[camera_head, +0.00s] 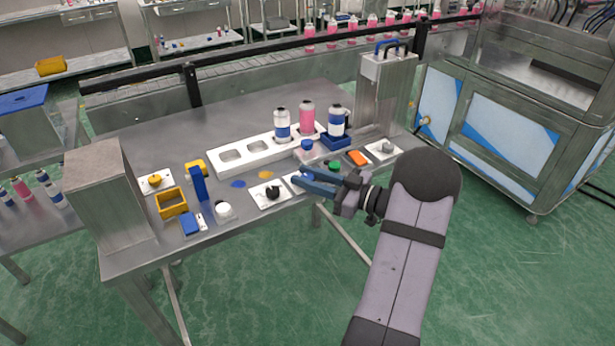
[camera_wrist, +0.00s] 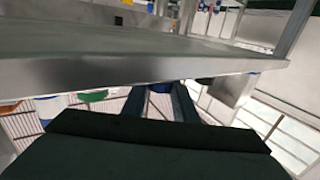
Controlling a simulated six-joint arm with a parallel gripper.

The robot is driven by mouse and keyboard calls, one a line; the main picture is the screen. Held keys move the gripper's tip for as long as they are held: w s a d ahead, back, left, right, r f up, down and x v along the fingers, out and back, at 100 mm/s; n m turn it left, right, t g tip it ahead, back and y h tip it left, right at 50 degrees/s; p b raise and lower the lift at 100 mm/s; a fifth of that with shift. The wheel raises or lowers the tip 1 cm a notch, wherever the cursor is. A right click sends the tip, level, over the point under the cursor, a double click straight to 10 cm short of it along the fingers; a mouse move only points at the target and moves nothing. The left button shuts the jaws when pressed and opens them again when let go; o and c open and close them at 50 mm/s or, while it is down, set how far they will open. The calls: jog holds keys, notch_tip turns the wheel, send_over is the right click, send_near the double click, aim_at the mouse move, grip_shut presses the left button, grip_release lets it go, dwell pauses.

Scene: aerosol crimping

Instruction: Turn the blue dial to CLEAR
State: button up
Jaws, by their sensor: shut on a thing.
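My gripper (camera_head: 304,180) reaches in from the right, low over the front edge of the table, with its blue fingers at a white plate (camera_head: 296,189). The fingers cover most of this plate, so the dial on it and its marks are hidden in the head view. In the wrist view, my gripper (camera_wrist: 163,92) is shut on a small blue part (camera_wrist: 160,88), which looks like the blue dial. Only a sliver of it shows. Its pointing direction and the CLEAR mark cannot be read.
A black knob (camera_head: 271,191) on a white plate sits just left of the gripper. A green cap (camera_head: 334,165) and an orange block (camera_head: 358,158) lie to its right. A white rack (camera_head: 225,171) with bottles stands behind. The table front edge (camera_wrist: 130,80) crosses the wrist view.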

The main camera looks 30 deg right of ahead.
aim_at(314, 179)
jog(key=shift+r, duration=0.1)
jog(key=o, duration=1.1)
jog(key=shift+c, duration=0.2)
jog(key=shift+b+v, duration=0.6)
jog(key=shift+v, duration=3.05)
